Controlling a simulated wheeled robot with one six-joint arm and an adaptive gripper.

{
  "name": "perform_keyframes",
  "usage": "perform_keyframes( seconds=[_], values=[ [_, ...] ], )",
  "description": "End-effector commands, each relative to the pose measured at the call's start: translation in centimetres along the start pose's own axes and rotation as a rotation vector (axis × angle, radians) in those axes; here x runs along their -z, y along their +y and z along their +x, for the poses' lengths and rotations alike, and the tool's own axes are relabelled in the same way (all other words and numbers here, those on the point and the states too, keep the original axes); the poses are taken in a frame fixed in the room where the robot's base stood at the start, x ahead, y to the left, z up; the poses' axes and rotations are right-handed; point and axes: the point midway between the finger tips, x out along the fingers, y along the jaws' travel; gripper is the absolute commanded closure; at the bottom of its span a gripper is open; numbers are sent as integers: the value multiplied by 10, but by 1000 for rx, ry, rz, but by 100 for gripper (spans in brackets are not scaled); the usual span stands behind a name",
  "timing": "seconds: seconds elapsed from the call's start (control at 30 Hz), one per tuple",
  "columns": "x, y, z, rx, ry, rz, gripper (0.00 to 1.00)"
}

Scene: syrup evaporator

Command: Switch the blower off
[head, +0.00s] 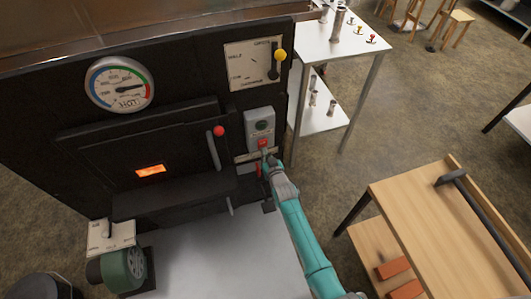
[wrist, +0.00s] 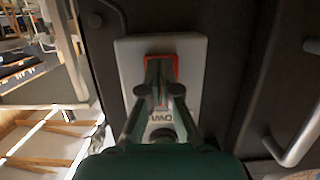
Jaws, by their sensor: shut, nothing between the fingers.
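A grey switch box (head: 260,127) is on the dark front of the evaporator, with a dark green button (head: 262,125) above a red button (head: 263,143). My gripper (head: 266,157) is shut and empty, its tips right at the red button from below. In the wrist view the shut fingertips (wrist: 161,66) overlap the red button (wrist: 149,62) on the pale box plate (wrist: 194,60); whether they touch or press it I cannot tell. Part of a label and a dark round button show between and below the fingers. A green round blower-like housing (head: 123,268) stands at the lower left.
A door handle with a red knob (head: 218,131) is left of the box. A dial plate with a yellow-knobbed lever (head: 280,55) is above it. A gauge (head: 119,84) is at upper left. A white table (head: 337,50) and a wooden bench (head: 420,220) stand right, with open floor between.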

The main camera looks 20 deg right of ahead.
Motion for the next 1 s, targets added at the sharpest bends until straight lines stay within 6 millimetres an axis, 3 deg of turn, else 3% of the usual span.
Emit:
perform_keyframes(
  seconds=[0.6, 1.0],
  values=[
    [-16, 0, -60, 0, -1, 0, 100],
    [-17, 0, -65, 0, 0, 0, 100]
  ],
)
